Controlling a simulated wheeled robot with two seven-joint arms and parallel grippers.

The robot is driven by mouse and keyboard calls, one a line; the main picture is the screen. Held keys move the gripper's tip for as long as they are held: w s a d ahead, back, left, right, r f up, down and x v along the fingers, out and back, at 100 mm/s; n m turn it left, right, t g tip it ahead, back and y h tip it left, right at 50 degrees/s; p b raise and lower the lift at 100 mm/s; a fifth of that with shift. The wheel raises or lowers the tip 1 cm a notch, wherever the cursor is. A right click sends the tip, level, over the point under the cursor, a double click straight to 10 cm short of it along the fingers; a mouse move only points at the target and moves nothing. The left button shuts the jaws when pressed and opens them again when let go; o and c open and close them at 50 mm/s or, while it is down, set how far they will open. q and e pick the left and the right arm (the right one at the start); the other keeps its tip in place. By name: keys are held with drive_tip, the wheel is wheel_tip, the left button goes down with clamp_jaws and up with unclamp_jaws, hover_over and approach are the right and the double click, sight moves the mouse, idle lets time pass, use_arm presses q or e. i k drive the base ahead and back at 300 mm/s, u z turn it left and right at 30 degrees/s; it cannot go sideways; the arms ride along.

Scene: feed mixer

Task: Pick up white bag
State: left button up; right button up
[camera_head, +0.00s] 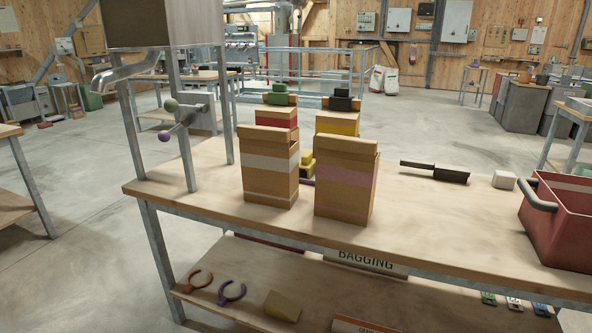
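A brown paper bag with a white band (270,180) stands upright on the wooden table at the front left of a group of bags. Its top is folded over. Close to its right stands a similar brown bag with a pink band (345,195). Behind them stand a bag with a red band (277,119) and a bag with a yellow band (337,123), both partly hidden. White sacks (384,80) also stand on the floor far back. Neither of my grippers is in view.
The wooden table (440,225) has free room in front of and right of the bags. A dark-handled tool (436,171), a white block (504,180) and a red bin (562,225) are at the right. A metal hopper frame (180,120) stands at the left.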

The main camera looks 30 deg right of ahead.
sight(269, 159)
drive_tip(key=z, duration=0.95)
drive_tip(key=i, duration=0.35)
drive_tip(key=z, duration=0.05)
